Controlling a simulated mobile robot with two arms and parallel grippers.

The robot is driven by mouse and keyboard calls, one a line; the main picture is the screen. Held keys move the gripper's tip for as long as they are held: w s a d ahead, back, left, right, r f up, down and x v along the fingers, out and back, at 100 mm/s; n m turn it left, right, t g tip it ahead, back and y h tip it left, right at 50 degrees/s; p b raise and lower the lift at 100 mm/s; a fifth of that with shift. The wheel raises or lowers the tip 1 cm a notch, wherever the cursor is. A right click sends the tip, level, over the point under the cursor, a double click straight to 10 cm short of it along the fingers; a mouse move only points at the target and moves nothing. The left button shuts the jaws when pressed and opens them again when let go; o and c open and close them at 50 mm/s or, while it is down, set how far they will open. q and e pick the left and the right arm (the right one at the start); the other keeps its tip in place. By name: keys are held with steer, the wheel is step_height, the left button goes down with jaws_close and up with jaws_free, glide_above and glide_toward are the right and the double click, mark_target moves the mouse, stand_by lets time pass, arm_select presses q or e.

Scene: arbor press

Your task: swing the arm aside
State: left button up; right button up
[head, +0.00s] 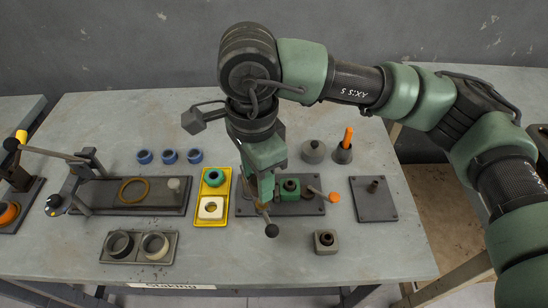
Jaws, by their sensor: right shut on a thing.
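My right gripper (264,200) reaches down from above over the left part of a dark base plate (312,208). It is shut on a thin bar, which I take to be the swing arm; its black ball knob (271,230) shows just below the fingers, over the plate's front edge. My wrist and gripper body hide much of the bar and its pivot. A green block (290,187) with a dark round opening stands on the plate right of the gripper. A short rod with an orange end (333,197) lies to its right. My left gripper is not in view.
A yellow tray (226,190) with a green ring and a white ring stands close to the left. A lever press (85,175) is further left, blue rings (169,156) behind. A small grey block (326,241) is in front, a plate with a peg (373,198) at right.

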steer(key=a, duration=0.1)
steer(key=a+b, duration=0.1)
steer(key=a, duration=0.1)
steer(key=shift+s+a, duration=0.2)
steer(key=shift+s, duration=0.2)
steer(key=shift+a, duration=0.1)
steer(key=shift+a+b, duration=0.3)
steer(key=shift+b, duration=0.1)
steer(key=shift+r, duration=0.1)
steer(key=o, duration=0.9)
steer(key=shift+r, duration=0.1)
step_height(320, 180, up, 7)
steer(key=p, duration=0.3)
